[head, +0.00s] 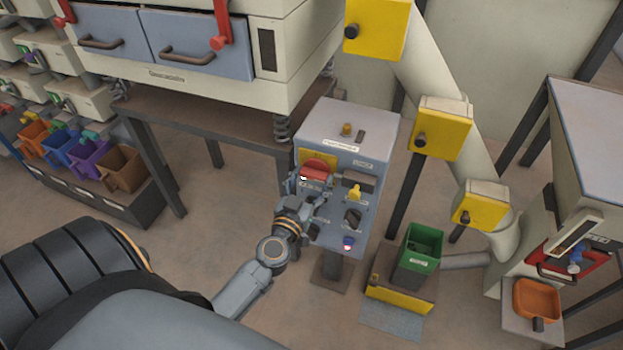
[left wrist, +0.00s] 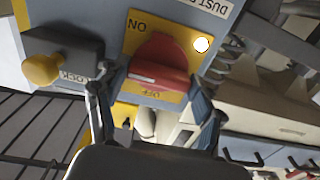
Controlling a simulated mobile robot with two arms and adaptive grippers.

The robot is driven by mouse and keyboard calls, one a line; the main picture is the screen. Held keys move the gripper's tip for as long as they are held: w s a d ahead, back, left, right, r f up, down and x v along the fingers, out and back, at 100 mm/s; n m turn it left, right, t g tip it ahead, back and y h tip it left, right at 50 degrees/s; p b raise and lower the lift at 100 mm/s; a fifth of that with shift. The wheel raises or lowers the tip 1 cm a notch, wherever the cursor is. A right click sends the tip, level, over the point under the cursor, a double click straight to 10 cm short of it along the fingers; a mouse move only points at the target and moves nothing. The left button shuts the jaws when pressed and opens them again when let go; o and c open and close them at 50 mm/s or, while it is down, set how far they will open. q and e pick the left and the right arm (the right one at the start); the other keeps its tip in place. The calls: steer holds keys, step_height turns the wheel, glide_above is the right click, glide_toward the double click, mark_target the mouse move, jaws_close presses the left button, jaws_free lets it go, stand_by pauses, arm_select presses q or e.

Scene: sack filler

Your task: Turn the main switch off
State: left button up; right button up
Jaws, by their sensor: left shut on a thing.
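The main switch is a red handle (head: 316,168) on a yellow plate at the upper left of the grey-blue control box (head: 385,135) in the head view. The left wrist view shows the red handle (left wrist: 158,62) upside down, with ON and OFF printed on the yellow plate (left wrist: 180,32). My left gripper (head: 311,188) reaches the box front from the lower left. In the left wrist view, my left gripper (left wrist: 152,82) has a finger on each side of the handle and is shut on it. The exact handle angle is hard to tell. My right gripper is not in view.
A yellow knob (head: 355,192), a black knob (head: 352,217) and a blue button (head: 347,242) sit close by on the box front. A green bin (head: 420,247) stands to the right. A large machine (head: 190,90) overhangs the upper left.

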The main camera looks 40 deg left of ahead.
arm_select(q)
steer(key=n+p, duration=0.1)
steer(key=n, duration=0.2)
steer(key=shift+n, duration=0.3)
steer(key=n+p, duration=0.1)
steer(key=n, duration=0.3)
steer(key=shift+n, duration=0.3)
steer(key=n, duration=0.9)
steer(key=shift+n, duration=0.3)
steer(key=o, duration=1.2)
steer(key=shift+c, duration=0.2)
